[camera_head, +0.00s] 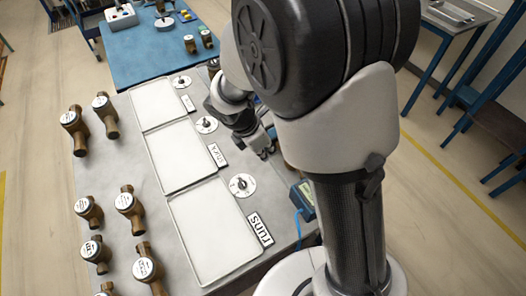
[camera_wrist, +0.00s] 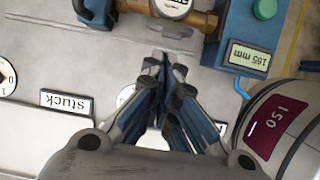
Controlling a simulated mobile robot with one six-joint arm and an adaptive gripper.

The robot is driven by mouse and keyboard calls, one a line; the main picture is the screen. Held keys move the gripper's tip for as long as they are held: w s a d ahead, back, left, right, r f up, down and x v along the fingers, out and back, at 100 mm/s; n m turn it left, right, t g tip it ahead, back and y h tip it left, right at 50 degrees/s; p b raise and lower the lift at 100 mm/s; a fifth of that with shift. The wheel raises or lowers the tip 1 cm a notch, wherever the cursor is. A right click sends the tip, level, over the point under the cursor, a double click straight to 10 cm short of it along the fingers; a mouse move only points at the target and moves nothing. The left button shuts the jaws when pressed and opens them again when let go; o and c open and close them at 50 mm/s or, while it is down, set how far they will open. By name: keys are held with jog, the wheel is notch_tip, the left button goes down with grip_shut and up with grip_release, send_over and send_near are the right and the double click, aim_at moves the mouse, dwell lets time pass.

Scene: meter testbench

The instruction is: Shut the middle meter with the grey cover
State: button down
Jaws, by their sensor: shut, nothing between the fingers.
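My gripper (camera_wrist: 165,62) is shut and empty, low over the grey bench in the wrist view. In the head view my gripper (camera_head: 264,150) is beside the middle dial, to its right. A brass meter (camera_wrist: 170,8) with a white face sits between blue fixture parts at the top edge of the wrist view, cut off by it. A small pale grey piece (camera_wrist: 172,30) lies between my fingertips and that meter; I cannot tell if it is the grey cover. In the head view my arm hides the meter in the fixture.
Three white trays (camera_head: 205,232) line the bench, with dials and labels such as "stuck" (camera_wrist: 67,101). Several loose brass meters (camera_head: 128,203) stand at left. A blue table (camera_head: 150,50) is behind.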

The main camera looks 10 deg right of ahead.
jog(key=shift+w+d+f+p, duration=0.15)
jog(key=shift+w+d, duration=0.1)
jog(key=shift+d, duration=0.6)
jog(key=shift+w+d+r+p, duration=0.1)
jog(key=shift+w+d, duration=0.2)
jog(key=shift+d, duration=0.6)
jog(key=shift+w+d+f+p, duration=0.15)
jog(key=shift+w+d, duration=0.1)
jog(key=shift+d, duration=0.6)
jog(key=shift+r, duration=0.2)
notch_tip(320, 180, up, 7)
jog(key=p, duration=0.7)
